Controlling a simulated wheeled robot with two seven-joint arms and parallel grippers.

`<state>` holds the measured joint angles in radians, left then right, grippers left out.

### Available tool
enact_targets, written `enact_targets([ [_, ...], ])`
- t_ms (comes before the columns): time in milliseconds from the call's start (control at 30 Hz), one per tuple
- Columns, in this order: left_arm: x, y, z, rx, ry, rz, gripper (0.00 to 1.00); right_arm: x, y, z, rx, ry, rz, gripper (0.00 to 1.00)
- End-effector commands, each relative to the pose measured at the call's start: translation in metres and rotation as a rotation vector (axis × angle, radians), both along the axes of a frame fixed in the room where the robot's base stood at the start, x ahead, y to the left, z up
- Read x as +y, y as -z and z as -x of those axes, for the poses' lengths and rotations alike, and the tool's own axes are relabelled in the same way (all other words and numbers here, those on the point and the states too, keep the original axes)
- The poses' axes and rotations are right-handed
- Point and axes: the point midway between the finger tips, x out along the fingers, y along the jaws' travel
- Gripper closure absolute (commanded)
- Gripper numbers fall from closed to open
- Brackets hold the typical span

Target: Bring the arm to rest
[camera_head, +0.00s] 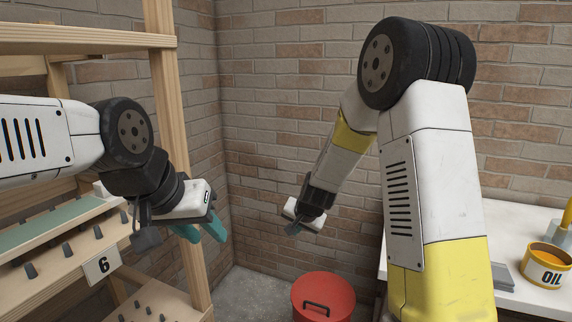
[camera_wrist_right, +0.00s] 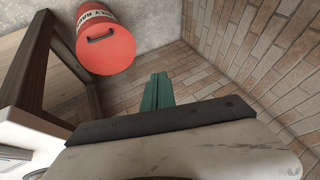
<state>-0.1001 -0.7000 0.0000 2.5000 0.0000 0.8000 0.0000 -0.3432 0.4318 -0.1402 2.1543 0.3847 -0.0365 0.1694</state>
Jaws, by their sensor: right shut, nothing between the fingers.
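My right arm (camera_head: 405,170), white and yellow, reaches down in front of the brick wall. My right gripper (camera_head: 294,229) is small at its far end, above and left of the red bin. In the right wrist view its teal fingers (camera_wrist_right: 157,92) are together and empty.
A wooden shelf (camera_head: 165,70) with pegs and a number 6 tag (camera_head: 102,264) stands at the left. A red bin (camera_head: 323,296) is on the floor, also in the right wrist view (camera_wrist_right: 105,52). A white table (camera_head: 510,222) at the right holds an oil tin (camera_head: 547,266).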

Motion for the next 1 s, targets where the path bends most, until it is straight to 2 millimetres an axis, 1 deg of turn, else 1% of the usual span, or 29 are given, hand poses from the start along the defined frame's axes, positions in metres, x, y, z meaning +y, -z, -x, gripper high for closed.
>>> enact_targets([
  [33,0.0,0.0,0.0,0.0,0.0,0.0,0.64,-0.006,-0.028,0.01,-0.011,-0.022,-0.012,1.0],
  [100,0.0,0.0,0.0,0.0,0.0,0.0,0.64,-0.014,-0.058,0.029,-0.013,-0.063,-0.018,1.0],
  [167,0.0,0.0,0.0,0.0,0.0,0.0,0.64,-0.021,-0.081,0.047,-0.015,-0.098,-0.017,1.0],
  [200,0.0,0.0,0.0,0.0,0.0,0.0,0.64,-0.026,-0.096,0.059,-0.018,-0.121,-0.016,1.0],
  [267,0.0,0.0,0.0,0.0,0.0,0.0,0.64,-0.034,-0.116,0.08,-0.022,-0.155,-0.008,1.0],
  [300,0.0,0.0,0.0,0.0,0.0,0.0,0.64,-0.039,-0.128,0.094,-0.025,-0.175,0.0,1.0],
  [367,0.0,0.0,0.0,0.0,0.0,0.0,0.64,-0.048,-0.145,0.117,-0.03,-0.206,0.016,1.0],
  [400,0.0,0.0,0.0,0.0,0.0,0.0,0.64,-0.054,-0.155,0.132,-0.033,-0.226,0.029,1.0],
  [467,0.0,0.0,0.0,0.0,0.0,0.0,0.64,-0.063,-0.167,0.156,-0.037,-0.254,0.05,1.0],
  [500,0.0,0.0,0.0,0.0,0.0,0.0,0.64,-0.069,-0.174,0.172,-0.039,-0.27,0.067,1.0],
  [567,0.0,0.0,0.0,0.0,0.0,0.0,0.64,-0.079,-0.183,0.197,-0.041,-0.295,0.097,1.0],
  [600,0.0,0.0,0.0,0.0,0.0,0.0,0.64,-0.084,-0.187,0.212,-0.041,-0.308,0.116,1.0],
  [700,0.0,0.0,0.0,0.0,0.0,0.0,0.64,-0.097,-0.193,0.247,-0.039,-0.332,0.164,1.0],
  [800,0.0,0.0,0.0,0.0,0.0,0.0,0.64,-0.107,-0.194,0.272,-0.034,-0.346,0.202,1.0],
  [900,0.0,0.0,0.0,0.0,0.0,0.0,0.64,-0.112,-0.195,0.286,-0.03,-0.354,0.226,1.0],
  [1000,0.0,0.0,0.0,0.0,0.0,0.0,0.64,-0.115,-0.194,0.292,-0.025,-0.358,0.237,1.0],
])
